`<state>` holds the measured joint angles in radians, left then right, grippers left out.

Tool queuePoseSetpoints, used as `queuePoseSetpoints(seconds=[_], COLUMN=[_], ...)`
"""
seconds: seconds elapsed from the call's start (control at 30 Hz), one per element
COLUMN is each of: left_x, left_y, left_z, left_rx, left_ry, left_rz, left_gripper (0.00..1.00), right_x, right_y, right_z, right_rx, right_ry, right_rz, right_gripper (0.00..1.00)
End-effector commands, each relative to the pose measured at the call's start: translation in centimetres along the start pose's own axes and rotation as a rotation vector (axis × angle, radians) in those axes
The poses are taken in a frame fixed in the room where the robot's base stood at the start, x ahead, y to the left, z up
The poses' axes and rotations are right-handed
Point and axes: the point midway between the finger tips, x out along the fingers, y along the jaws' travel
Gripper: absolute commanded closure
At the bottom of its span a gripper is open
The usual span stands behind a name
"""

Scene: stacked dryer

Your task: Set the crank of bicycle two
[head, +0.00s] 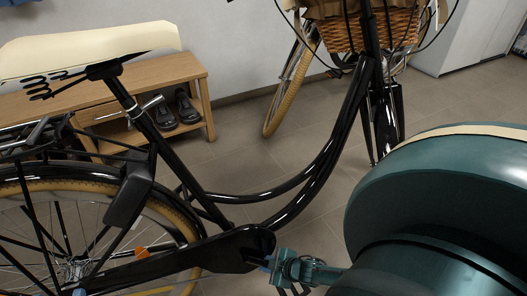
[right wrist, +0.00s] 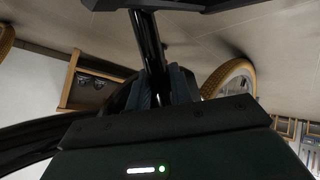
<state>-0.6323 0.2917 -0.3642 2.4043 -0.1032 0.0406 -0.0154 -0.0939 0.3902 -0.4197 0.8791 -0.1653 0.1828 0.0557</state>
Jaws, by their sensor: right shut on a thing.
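A black bicycle (head: 318,178) with a cream saddle (head: 88,48) stands across the head view. Its black chain guard (head: 200,257) runs along the bottom to the hub of the crank. My right gripper (head: 272,264) is at the front end of the guard, low in the head view. In the right wrist view, a black bar (right wrist: 150,45), seemingly the crank arm, runs down between the two dark fingers (right wrist: 163,88), which close on it from both sides. Its far end meets a dark block at the top, perhaps the pedal. My left gripper is not in view.
A wooden bench (head: 165,72) with dark shoes (head: 187,107) on its shelf stands behind the bicycle by the wall. A wicker basket (head: 342,32) and a tan-tyred wheel (head: 285,90) are at the back. Tiled floor (head: 245,140) is clear between them.

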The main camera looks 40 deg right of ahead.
Motion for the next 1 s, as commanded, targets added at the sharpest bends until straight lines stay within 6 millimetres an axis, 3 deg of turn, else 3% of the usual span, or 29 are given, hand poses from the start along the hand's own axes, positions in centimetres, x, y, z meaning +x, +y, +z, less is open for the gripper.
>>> queuePoseSetpoints(seconds=[0.63, 0.67, 0.9, 1.0], left_x=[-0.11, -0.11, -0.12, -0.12], left_y=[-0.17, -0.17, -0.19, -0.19], left_z=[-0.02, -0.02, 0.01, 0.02], left_rx=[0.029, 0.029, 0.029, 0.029], left_ry=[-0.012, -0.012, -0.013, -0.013], left_rz=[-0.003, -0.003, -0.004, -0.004], left_gripper=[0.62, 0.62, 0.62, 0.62], right_x=[-0.41, -0.41, -0.40, -0.40], right_y=[0.42, 0.42, 0.43, 0.44], right_z=[0.11, 0.11, 0.08, 0.07], right_rx=[-0.045, -0.045, -0.044, -0.044], right_ry=[-0.041, -0.041, -0.040, -0.040], right_rz=[0.009, 0.009, 0.009, 0.009], right_gripper=[1.00, 0.77, 0.57, 0.57])
